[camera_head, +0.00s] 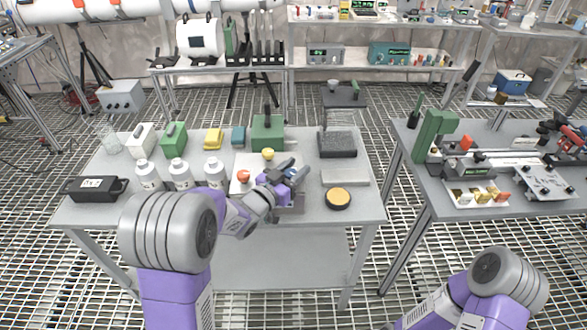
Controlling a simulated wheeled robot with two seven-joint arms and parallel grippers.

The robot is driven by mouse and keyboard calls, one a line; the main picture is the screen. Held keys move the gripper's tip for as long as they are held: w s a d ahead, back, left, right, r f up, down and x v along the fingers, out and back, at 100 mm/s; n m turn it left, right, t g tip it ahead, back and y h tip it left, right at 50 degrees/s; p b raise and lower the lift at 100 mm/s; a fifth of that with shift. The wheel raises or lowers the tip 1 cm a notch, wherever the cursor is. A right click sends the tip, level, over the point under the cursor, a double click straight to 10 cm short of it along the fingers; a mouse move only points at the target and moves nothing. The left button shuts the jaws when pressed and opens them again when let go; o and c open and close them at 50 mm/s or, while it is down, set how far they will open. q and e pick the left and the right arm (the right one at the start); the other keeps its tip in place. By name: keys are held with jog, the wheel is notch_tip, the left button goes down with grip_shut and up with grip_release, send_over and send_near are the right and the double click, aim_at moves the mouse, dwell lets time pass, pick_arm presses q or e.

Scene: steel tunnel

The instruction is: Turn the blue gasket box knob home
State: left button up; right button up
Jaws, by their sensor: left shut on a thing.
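My left gripper (294,174) reaches over the table's front middle, its jaws shut on a small part that they mostly hide. I take this part to be the knob of the blue gasket box. A bluish-grey box (290,208) shows just below the jaws, largely covered by the gripper and wrist. I cannot tell the knob's angle. My right arm shows at the lower right, but its gripper is out of view.
A white plate with a red knob (243,176) and a yellow knob (268,154) lies beside the gripper. A round yellow-topped black puck (338,198) sits to the right. White bottles (180,173) stand left. A green box (268,133) is behind.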

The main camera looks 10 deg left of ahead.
pick_arm(q)
jog(key=shift+d+m+g+h, duration=0.1)
jog(key=shift+m+g+h, duration=0.7)
jog(key=shift+h, duration=0.4)
jog(key=o, duration=1)
jog(key=shift+c, duration=0.2)
jog(key=shift+s, duration=0.1)
jog(key=p+v, duration=0.1)
jog(key=v, duration=0.6)
jog(key=shift+s+f, duration=0.1)
jog(key=shift+s, duration=0.1)
